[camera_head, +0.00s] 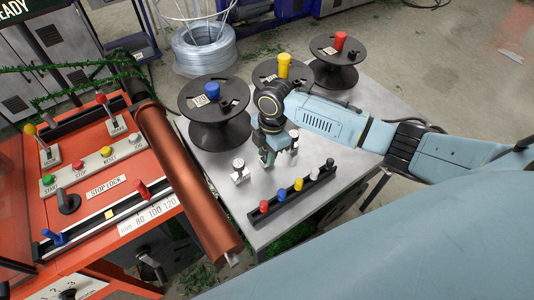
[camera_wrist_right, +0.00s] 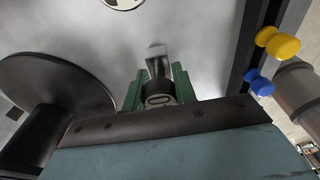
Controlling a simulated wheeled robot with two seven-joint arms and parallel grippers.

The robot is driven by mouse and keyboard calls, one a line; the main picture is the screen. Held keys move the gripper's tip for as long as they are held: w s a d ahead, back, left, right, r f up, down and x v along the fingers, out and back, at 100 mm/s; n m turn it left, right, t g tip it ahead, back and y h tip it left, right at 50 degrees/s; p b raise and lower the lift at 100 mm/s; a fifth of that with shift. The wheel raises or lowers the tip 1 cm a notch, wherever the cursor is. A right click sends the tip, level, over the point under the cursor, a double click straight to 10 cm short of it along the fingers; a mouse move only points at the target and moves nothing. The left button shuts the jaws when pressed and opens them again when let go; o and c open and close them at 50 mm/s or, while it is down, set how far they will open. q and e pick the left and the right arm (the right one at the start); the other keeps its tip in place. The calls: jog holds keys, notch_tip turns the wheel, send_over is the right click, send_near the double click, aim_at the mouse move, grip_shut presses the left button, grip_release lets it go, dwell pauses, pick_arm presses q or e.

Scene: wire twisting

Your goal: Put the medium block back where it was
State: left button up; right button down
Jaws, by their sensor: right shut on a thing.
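My right gripper (camera_head: 268,157) is low over the grey metal table, between the spools and the peg rack. In the right wrist view its green fingers (camera_wrist_right: 157,92) are shut on a small metal block (camera_wrist_right: 158,62) with a dark, numbered end; I take it for the medium block. In the head view the gripper mostly hides this block, and I cannot tell whether it touches the table. Another silver block (camera_head: 239,170) stands on the table to the left of the gripper. A silver block top (camera_head: 294,134) shows just right of it. My left gripper is not in view.
Black spools with blue (camera_head: 212,90), yellow (camera_head: 284,66) and red (camera_head: 340,40) knobs stand behind the gripper. A black rack (camera_head: 290,196) with several coloured pegs lies in front. A copper-coloured roller (camera_head: 183,172) and orange control panel (camera_head: 85,150) border the left.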

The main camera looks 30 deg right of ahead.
jog(key=shift+f, duration=0.25)
jog(key=c, duration=1.1)
grip_release()
jog(key=shift+f, duration=0.1)
jog(key=r, duration=0.4)
jog(key=d+r+p, duration=0.1)
jog(key=r, duration=0.3)
jog(key=r+p, duration=0.1)
jog(key=r, duration=0.3)
jog(key=shift+w+d+r, duration=0.15)
jog(key=shift+d+r, duration=0.05)
